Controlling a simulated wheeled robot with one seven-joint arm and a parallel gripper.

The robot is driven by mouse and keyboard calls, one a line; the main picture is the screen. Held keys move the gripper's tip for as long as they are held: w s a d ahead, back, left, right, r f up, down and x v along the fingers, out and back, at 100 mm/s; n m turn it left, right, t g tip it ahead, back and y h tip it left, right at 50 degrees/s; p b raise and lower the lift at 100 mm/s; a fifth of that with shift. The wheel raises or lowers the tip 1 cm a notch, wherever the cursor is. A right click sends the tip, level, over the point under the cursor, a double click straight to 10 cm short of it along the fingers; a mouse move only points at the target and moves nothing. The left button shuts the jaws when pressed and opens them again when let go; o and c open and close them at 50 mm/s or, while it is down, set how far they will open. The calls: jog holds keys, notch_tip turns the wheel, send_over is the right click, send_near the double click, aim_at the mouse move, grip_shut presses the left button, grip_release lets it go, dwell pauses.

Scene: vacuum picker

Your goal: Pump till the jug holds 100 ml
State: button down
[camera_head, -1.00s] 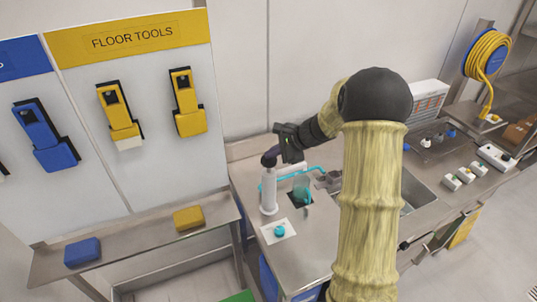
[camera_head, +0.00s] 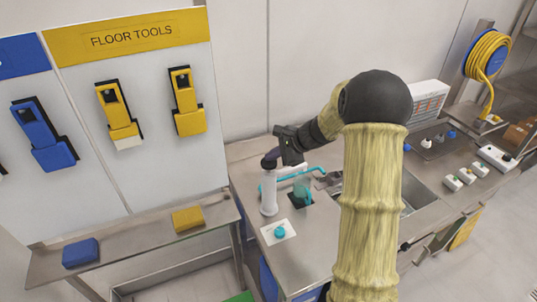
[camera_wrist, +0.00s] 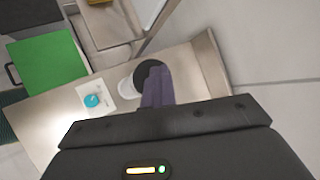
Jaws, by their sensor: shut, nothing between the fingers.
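A white pump bottle (camera_head: 268,192) with a dark head (camera_head: 268,163) stands upright on the steel counter. A translucent teal jug (camera_head: 302,188) stands on a dark pad just to its right; its liquid level is too small to read. My gripper (camera_head: 271,156) is shut, with its fingertips at the top of the pump head; whether they touch it I cannot tell. In the wrist view my shut purple-grey fingers (camera_wrist: 157,88) overlap the black pump head (camera_wrist: 148,73), with the white bottle (camera_wrist: 125,83) partly showing behind.
A white card (camera_head: 290,239) with a teal knob (camera_head: 279,232) lies in front of the bottle. A teal tube (camera_head: 312,170) runs behind the jug. A sink (camera_head: 415,192) is to the right, partly hidden by my arm. A tool board (camera_head: 170,165) stands at left.

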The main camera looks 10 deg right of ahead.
jog(key=shift+f, duration=0.35)
dwell(0.5)
jog(key=shift+r+p, duration=1.65)
jog(key=shift+r, duration=0.95)
notch_tip(320, 180, up, 5)
jog(key=p, duration=0.3)
jog(key=shift+p, duration=0.3)
